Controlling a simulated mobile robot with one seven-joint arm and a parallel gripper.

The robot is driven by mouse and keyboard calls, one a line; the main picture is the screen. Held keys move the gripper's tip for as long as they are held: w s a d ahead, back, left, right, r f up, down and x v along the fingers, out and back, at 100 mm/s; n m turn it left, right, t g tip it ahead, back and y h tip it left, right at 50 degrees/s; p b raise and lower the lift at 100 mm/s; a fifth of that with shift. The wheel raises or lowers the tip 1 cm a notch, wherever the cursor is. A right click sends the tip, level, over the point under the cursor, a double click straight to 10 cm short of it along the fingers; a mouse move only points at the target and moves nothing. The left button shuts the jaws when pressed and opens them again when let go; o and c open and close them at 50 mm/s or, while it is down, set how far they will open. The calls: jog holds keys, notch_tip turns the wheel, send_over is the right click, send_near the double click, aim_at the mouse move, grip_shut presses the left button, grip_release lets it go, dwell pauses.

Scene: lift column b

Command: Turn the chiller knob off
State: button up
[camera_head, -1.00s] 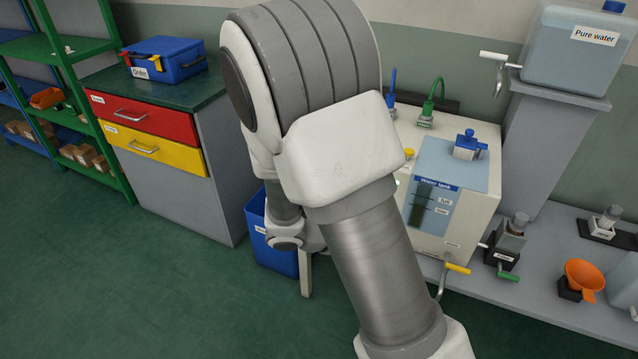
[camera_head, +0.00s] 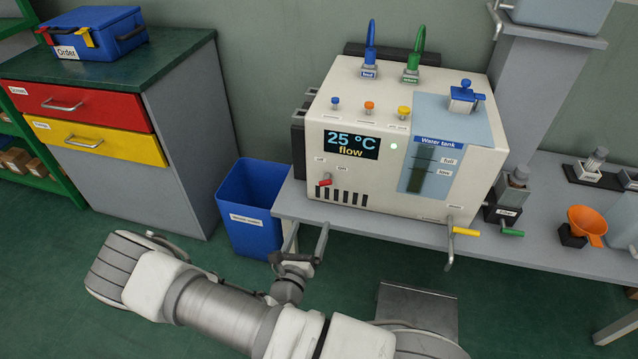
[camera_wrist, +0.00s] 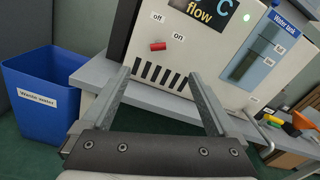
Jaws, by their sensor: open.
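The chiller (camera_head: 480,190) is a cream box on the grey bench. Its display (camera_head: 351,145) reads "25 °C flow". The small red knob (camera_head: 325,182) sits below the display, above the dark vent slots; it also shows in the wrist view (camera_wrist: 157,46). There, "off" and "on" labels stand near it. Its handle looks slanted, with one end up toward the "on" side; its exact setting is hard to tell. My gripper (camera_head: 302,244) is open and empty, below and in front of the chiller. In the wrist view, my fingers (camera_wrist: 158,73) point toward the knob, not touching it.
A blue waste-water bin (camera_head: 250,205) stands on the floor left of the bench (camera_head: 400,228). An orange funnel (camera_head: 587,222) is farther right. A drawer cabinet (camera_head: 185,140) stands at left.

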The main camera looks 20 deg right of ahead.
aim_at(325, 185)
jog(key=b+x, duration=0.2)
jog(key=x, duration=0.6)
jog(key=b+x, duration=0.2)
jog(key=x, duration=0.7)
jog(key=shift+w+a+f, duration=0.1)
jog(key=shift+w+f, duration=0.1)
jog(key=shift+w, duration=0.05)
jog(key=c, duration=1.3)
